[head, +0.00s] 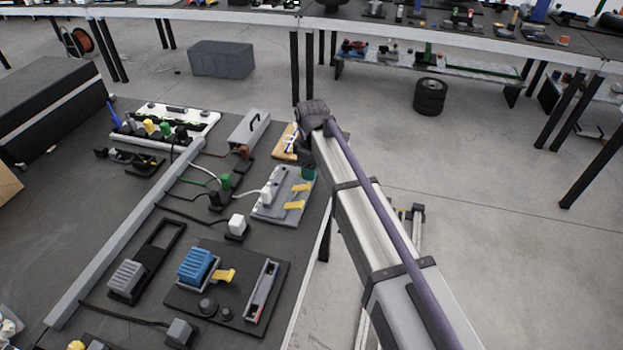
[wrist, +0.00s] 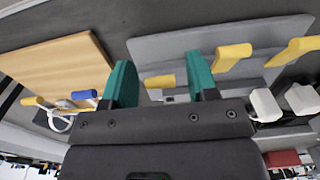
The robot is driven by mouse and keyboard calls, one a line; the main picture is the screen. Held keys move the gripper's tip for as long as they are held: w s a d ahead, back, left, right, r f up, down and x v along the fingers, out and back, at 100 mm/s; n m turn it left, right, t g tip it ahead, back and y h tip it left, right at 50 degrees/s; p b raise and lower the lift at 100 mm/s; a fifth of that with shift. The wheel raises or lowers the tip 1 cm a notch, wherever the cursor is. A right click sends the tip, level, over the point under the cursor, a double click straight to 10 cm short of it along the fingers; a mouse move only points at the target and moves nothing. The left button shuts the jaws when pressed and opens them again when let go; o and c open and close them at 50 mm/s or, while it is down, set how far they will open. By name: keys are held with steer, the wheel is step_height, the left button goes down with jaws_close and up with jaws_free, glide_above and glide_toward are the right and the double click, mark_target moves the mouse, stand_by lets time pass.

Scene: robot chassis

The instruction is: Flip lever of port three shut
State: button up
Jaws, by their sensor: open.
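A grey port panel (head: 268,210) with yellow levers lies on the dark table, and it also spans the wrist view (wrist: 140,48). In the wrist view a short yellow lever (wrist: 160,81) shows between my fingers; whether they touch it I cannot tell. Two longer yellow levers, one (wrist: 233,52) just right of my fingers and one (wrist: 292,50) at far right, show on the panel. No port numbers are readable. My gripper (wrist: 158,80) is open, with its two green fingers apart and nothing held. In the head view my arm hides most of the gripper (head: 308,173).
White plugs (wrist: 265,105) sit right of my fingers. A wooden board (wrist: 58,68) with blue and yellow connectors (wrist: 84,95) is at left.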

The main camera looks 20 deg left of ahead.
steer(key=shift+c, duration=0.3)
steer(key=c, duration=0.9)
steer(key=shift+o, duration=0.2)
steer(key=y+b, duration=0.1)
steer(key=d+f+y, duration=0.1)
steer(key=shift+s+f+y+b, duration=0.1)
steer(key=shift+f+y+b, duration=0.2)
steer(key=shift+b, duration=0.1)
steer(key=shift+d+f+y+b, duration=0.15)
steer(key=shift+f+y+b, duration=0.05)
steer(key=shift+y+b, duration=0.25)
steer(key=shift+y, duration=0.45)
steer(key=shift+r, duration=0.2)
steer(key=o, duration=0.9)
